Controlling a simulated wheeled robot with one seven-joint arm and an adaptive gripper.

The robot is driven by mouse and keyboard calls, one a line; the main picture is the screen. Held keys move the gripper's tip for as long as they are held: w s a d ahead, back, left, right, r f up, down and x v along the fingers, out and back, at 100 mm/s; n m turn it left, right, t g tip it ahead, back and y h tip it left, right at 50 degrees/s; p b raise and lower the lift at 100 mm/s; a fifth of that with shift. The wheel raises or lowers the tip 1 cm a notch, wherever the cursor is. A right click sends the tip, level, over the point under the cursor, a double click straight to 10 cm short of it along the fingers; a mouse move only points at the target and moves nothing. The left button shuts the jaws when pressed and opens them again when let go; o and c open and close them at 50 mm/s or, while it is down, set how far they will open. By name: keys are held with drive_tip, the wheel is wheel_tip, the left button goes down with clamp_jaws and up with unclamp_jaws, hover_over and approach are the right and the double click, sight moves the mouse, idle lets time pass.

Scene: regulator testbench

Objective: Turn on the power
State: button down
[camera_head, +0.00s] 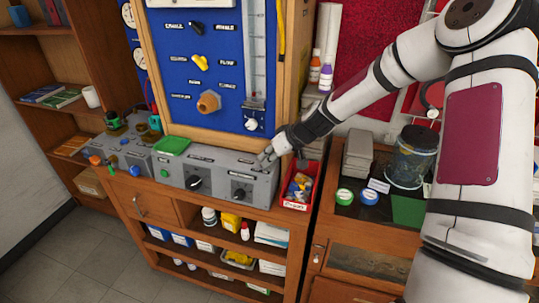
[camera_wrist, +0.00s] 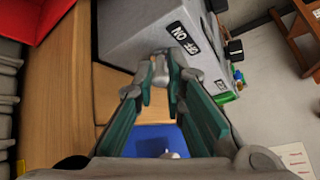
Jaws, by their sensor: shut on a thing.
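A grey control box (camera_head: 216,166) stands on the wooden bench below the blue panel. It has black knobs on its front and also shows in the wrist view (camera_wrist: 140,28). A black ON/OFF label (camera_wrist: 185,38) is on its face. My gripper (camera_head: 266,156) is at the right end of the box top. In the wrist view my gripper (camera_wrist: 161,88) has its fingers closed around a small silver switch lever (camera_wrist: 160,66) beside the label. The fingertips partly hide the lever, and I cannot tell its exact position.
A red bin (camera_head: 298,188) of small parts stands just right of the box. The blue panel (camera_head: 200,60) with knobs rises behind. A green item (camera_head: 173,146) lies on the box's left top. A glass jar (camera_head: 410,158) stands further right.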

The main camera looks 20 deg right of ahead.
drive_tip(key=shift+d+y+p, duration=0.15)
drive_tip(key=shift+y+p, duration=0.15)
drive_tip(key=shift+p, duration=0.25)
drive_tip(key=c, duration=1.7)
unclamp_jaws()
drive_tip(key=shift+o, duration=0.2)
drive_tip(key=v, duration=1.2)
drive_tip(key=shift+s+f, duration=0.2)
drive_tip(key=shift+s, duration=0.05)
